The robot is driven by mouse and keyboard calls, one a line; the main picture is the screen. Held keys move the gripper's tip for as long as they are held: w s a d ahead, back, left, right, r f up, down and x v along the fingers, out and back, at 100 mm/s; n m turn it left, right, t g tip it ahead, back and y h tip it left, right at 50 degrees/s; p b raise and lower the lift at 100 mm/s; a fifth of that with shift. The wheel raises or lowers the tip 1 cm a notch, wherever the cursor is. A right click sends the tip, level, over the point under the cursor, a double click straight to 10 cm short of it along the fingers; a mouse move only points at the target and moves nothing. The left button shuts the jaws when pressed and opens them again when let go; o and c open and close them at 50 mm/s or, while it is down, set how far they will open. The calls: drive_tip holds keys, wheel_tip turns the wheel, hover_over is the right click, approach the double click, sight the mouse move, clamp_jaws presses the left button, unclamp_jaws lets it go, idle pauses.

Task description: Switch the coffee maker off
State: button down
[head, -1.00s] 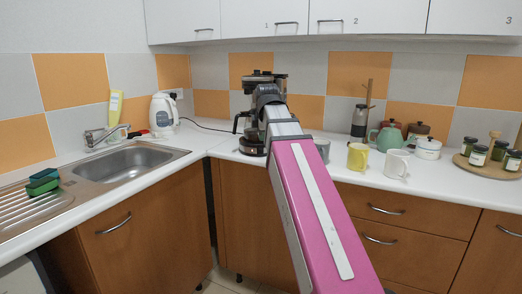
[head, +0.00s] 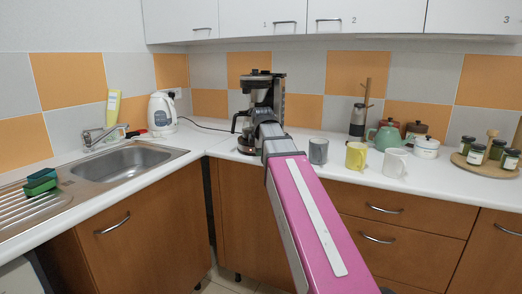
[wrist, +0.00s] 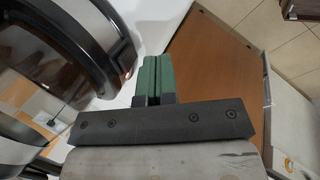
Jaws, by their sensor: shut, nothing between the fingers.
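The coffee maker (head: 279,93) stands on the counter in the corner, black and grey, with a glass carafe in its lower part. My arm hides part of its lower front in the head view. In the wrist view a curved black and silver part with glass (wrist: 78,45), seemingly the coffee maker's carafe, fills the left side. My gripper (wrist: 155,60) has green fingers pressed together with nothing between them. It is close to the right of that part, over the white counter edge; I cannot tell whether it touches.
A grey mug (head: 318,151), a yellow mug (head: 356,156) and a white mug (head: 394,163) stand right of the coffee maker. A white kettle (head: 162,113) and the sink (head: 130,160) are to the left. A wooden cabinet front (wrist: 215,75) drops away below the counter.

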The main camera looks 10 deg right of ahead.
drive_tip(key=shift+w+r, duration=0.15)
drive_tip(key=shift+w, duration=0.9)
drive_tip(key=shift+w+r, duration=0.15)
drive_tip(key=shift+w, duration=0.3)
drive_tip(key=shift+r, duration=0.1)
drive_tip(key=shift+r, duration=0.65)
drive_tip(key=shift+s, duration=0.15)
